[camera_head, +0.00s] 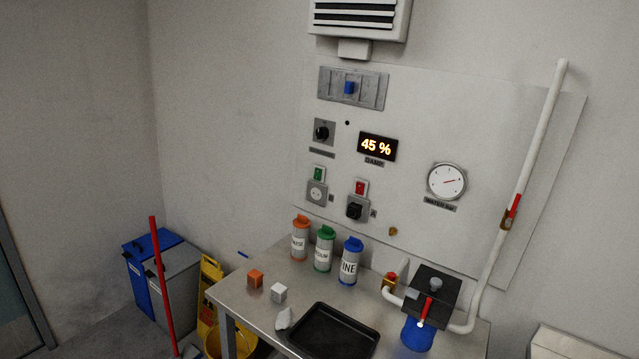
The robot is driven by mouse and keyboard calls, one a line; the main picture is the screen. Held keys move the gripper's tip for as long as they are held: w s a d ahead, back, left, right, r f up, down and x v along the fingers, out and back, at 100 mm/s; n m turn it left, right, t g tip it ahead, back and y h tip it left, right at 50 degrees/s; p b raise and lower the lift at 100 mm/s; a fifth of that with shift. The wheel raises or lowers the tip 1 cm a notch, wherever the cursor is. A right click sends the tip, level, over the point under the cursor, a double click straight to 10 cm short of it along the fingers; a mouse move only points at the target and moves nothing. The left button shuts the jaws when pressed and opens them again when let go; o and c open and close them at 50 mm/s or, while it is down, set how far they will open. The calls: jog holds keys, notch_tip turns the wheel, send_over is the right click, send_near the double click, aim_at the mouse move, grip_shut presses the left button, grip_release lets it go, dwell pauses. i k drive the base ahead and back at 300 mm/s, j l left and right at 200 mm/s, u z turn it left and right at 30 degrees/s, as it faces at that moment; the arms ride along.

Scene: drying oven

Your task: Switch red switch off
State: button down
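The red switch (361,187) sits in a small white frame on the pale wall panel, above a socket with a black plug (355,208). It is small in the picture, and I cannot tell which way its rocker is tipped. A matching green switch (318,174) is to its left, above an empty-looking round socket (316,193). My gripper is not in view, and nothing of mine covers the switch.
A metal table (240,297) stands below the panel with orange, green and blue-capped bottles (348,262), small cubes and a black tray (330,335). A white pipe (530,150) with red-handled valves runs at the right. Bins (165,275) and a yellow bucket stand at the left.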

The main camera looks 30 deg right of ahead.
aim_at(359, 186)
jog(key=i+j, duration=0.15)
jog(key=i, duration=0.2)
jog(key=i+j+z, duration=0.1)
jog(key=i, duration=0.3)
jog(key=i+j, duration=0.25)
jog(key=i+l+z, duration=0.15)
jog(key=i+l, duration=0.8)
jog(key=i, duration=0.15)
